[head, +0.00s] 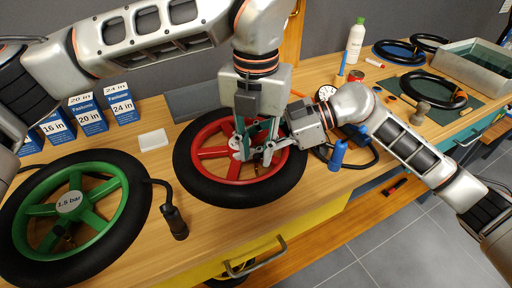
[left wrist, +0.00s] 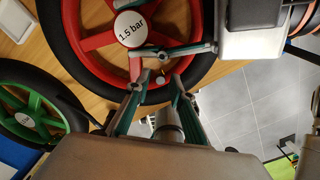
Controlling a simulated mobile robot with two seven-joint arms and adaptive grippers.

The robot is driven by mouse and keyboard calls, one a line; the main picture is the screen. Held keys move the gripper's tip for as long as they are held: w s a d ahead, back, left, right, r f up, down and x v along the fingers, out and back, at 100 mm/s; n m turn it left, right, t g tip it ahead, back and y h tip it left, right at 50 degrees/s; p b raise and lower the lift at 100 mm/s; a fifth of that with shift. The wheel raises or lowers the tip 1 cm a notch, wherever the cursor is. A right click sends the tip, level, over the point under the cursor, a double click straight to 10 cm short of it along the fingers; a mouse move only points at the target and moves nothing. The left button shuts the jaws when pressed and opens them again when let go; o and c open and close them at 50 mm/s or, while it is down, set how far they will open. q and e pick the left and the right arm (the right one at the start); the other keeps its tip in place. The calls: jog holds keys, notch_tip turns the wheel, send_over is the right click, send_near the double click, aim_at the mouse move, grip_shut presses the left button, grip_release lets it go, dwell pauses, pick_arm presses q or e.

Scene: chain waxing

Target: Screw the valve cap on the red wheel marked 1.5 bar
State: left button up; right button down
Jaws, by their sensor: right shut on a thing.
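The red wheel (head: 188,150) lies flat on the bench. In the left wrist view its hub disc (left wrist: 130,29) reads 1.5 bar. My left gripper (head: 252,154) points down over the wheel's near right side; its fingers (left wrist: 158,84) are apart. A small pale knob (left wrist: 160,80) shows between their tips; I cannot tell whether it is the valve or a cap. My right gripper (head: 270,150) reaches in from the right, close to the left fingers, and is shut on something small. That looks to be the valve cap, mostly hidden by the fingers.
Blue boxes (head: 88,115) stand behind. The front edge with drawers is close.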

jog(key=shift+f, duration=0.25)
pick_arm(q)
notch_tip(320, 180, up, 12)
dwell(0.6)
pick_arm(e)
jog(key=c, duration=1.2)
grip_release()
jog(key=shift+o, duration=0.2)
jog(key=shift+r, duration=0.15)
jog(key=shift+v, duration=3.8)
